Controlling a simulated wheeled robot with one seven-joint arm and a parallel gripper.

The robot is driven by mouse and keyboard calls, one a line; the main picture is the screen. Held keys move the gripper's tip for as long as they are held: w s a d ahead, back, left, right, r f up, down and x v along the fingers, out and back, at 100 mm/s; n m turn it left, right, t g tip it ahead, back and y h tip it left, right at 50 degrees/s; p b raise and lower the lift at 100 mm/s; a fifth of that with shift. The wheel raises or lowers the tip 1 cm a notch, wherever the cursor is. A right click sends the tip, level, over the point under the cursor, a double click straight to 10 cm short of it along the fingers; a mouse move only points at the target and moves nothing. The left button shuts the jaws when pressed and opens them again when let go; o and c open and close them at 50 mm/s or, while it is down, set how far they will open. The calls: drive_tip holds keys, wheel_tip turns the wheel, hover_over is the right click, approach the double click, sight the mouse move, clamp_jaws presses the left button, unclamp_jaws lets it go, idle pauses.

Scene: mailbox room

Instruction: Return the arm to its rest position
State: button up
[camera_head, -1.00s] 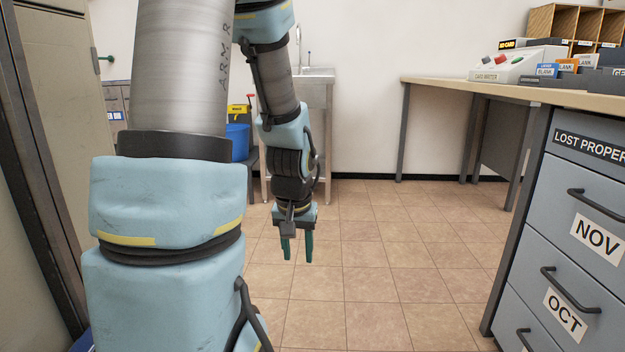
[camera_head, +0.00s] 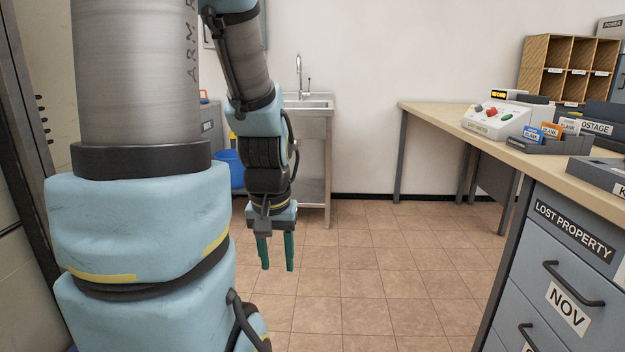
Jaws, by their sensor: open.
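My gripper (camera_head: 276,262) hangs from my arm in the middle left of the head view, fingers pointing down. Its two green fingers are apart with nothing between them. It hangs above the tiled floor, in front of the sink. My arm (camera_head: 140,215) fills the left of the picture, bends at the top out of view and comes down to the gripper.
A metal sink (camera_head: 312,150) stands at the back wall, with a blue bucket (camera_head: 231,168) beside it. A desk (camera_head: 440,112) with a control box (camera_head: 497,120) and card trays is at right, above labelled drawers (camera_head: 555,275). The tiled floor (camera_head: 400,265) between is clear.

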wheel_tip(320, 180, up, 20)
drive_tip(key=p, duration=1.7)
drive_tip(key=shift+f, duration=0.1)
